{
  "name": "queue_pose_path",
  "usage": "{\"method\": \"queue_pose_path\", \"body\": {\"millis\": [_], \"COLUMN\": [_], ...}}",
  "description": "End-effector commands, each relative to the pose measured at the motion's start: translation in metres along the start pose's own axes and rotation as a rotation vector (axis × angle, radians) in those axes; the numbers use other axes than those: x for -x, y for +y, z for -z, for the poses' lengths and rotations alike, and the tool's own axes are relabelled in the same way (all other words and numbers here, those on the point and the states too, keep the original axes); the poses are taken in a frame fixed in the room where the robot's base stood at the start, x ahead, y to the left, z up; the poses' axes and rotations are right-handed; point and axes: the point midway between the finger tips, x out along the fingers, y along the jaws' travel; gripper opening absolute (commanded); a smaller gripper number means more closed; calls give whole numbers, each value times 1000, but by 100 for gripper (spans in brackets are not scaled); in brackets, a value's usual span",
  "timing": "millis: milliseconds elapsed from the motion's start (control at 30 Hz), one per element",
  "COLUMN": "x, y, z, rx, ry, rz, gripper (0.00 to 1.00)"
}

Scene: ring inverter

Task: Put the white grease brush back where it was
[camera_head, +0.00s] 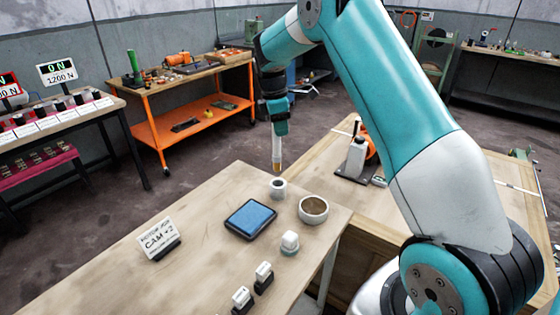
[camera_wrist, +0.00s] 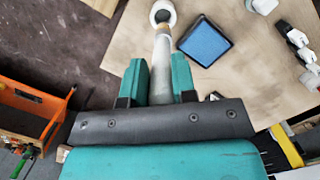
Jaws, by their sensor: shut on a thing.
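My gripper (camera_head: 278,130) points straight down over the near table and is shut on the white grease brush (camera_head: 277,153). The brush hangs upright below the fingers, with a tan lower end. In the wrist view my gripper (camera_wrist: 159,68) has its two teal fingers on either side of the pale brush handle (camera_wrist: 161,58). A small white cup (camera_head: 279,188) stands on the table just below the brush tip. The cup also shows in the wrist view (camera_wrist: 154,15), at the far end of the brush. I cannot tell whether the tip is above the rim or just inside it.
On the wooden table (camera_head: 120,270), a blue pad in a dark tray (camera_head: 251,219) and a round white bowl (camera_head: 313,210) stand close to the cup. A white-capped jar (camera_head: 289,243), small black-and-white items (camera_head: 263,276) and a sign (camera_head: 158,240) stand nearer. The table's left part is clear.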

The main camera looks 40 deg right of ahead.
Motion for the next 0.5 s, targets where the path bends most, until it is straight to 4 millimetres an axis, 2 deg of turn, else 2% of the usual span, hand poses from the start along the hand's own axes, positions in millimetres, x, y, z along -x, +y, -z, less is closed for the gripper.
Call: {"method": "queue_pose_path", "body": {"millis": [100, 200, 500], "x": [-29, -46, -73], "y": [-1, 0, 0], "z": [4, 6, 11], "rx": [0, -2, -1], "ry": [-1, -1, -1], "rz": [6, 3, 3], "gripper": [2, 2, 2]}}
